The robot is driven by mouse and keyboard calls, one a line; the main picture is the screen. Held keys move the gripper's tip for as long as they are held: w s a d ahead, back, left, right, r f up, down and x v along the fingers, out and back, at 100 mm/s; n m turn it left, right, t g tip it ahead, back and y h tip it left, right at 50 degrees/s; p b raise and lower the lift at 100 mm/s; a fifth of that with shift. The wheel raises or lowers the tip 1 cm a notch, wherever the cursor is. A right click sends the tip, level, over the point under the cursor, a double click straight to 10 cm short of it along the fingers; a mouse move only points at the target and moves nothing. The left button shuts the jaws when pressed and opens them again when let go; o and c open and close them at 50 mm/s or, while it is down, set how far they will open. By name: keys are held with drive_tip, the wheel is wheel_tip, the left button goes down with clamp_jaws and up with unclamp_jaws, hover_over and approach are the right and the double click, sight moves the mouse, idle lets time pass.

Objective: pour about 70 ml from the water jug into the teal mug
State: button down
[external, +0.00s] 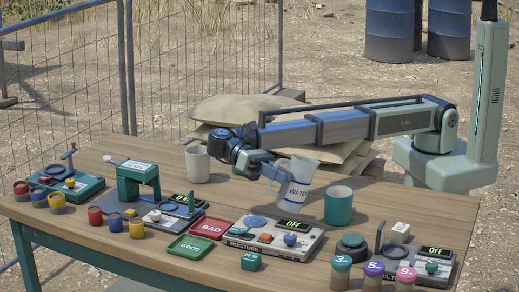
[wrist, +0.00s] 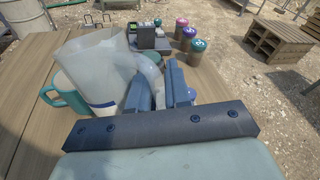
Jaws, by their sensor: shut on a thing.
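The water jug (external: 300,183) is a translucent white vessel with a blue "WATER" label. My gripper (external: 274,172) is shut on the jug at its left side in the external view. The jug is tilted a little to the right and seems to be held just above the table. The teal mug (external: 339,206) stands upright on the table, right of the jug. In the wrist view the jug (wrist: 98,70) fills the left middle, partly covering the teal mug (wrist: 66,98). My gripper's fingers (wrist: 160,88) are beside the jug there. The water level and the mug's inside cannot be made out.
A beige mug (external: 196,164) stands left of my gripper. The moisture device (external: 268,240) is in front of the jug. Red and green trays (external: 209,228) lie at front middle.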

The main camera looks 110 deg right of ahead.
drive_tip(key=shift+w+f+m+g+y, duration=0.7)
drive_tip(key=shift+w+f+m+y, duration=0.2)
drive_tip(key=shift+w+f+m, duration=0.45)
drive_tip(key=shift+s, duration=0.15)
